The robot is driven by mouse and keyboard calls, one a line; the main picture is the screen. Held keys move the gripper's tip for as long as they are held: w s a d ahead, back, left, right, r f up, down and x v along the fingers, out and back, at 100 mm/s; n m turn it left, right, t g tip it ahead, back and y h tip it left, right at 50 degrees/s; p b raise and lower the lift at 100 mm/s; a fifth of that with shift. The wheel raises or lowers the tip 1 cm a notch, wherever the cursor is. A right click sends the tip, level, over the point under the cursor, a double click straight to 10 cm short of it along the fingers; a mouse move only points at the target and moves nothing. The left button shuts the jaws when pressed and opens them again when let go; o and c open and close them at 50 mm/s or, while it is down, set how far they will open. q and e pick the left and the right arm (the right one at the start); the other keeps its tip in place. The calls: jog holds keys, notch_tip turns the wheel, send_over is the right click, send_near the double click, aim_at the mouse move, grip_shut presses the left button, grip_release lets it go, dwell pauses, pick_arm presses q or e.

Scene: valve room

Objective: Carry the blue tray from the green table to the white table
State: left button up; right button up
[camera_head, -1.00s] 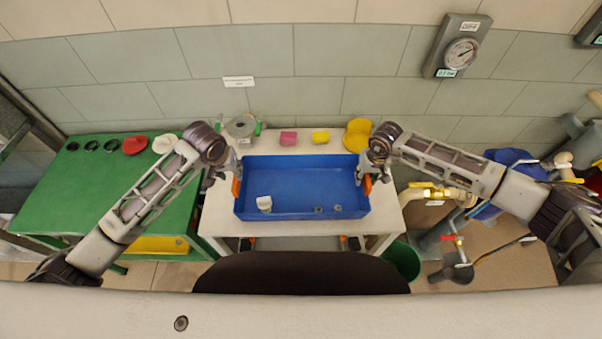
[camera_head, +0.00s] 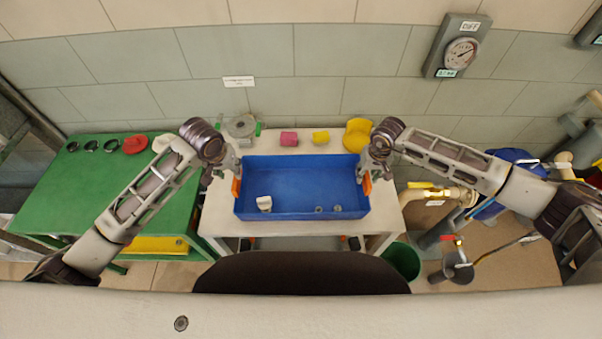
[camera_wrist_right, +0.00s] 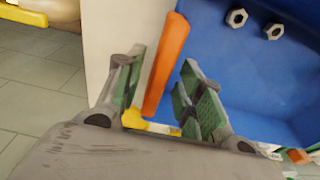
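The blue tray (camera_head: 300,210) sits on the white table (camera_head: 218,225). My right gripper (camera_wrist_right: 160,95) is open at the right orange handle (camera_wrist_right: 166,62). One finger is outside the tray and one inside, with gaps beside the handle. The green table (camera_head: 75,190) stands to the left.
Behind the tray are a pink block (camera_head: 289,139), a yellow block (camera_head: 320,137) and a yellow object (camera_head: 357,136). Black rings and a red object (camera_head: 134,145) lie at the green table's back. Pipes and valves (camera_head: 450,198) and a green bin (camera_head: 403,260) are at the right.

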notch_tip(320, 180, up, 10)
jog(key=s, duration=0.1)
dwell(0.4)
jog(key=shift+s, duration=0.15)
dwell(0.5)
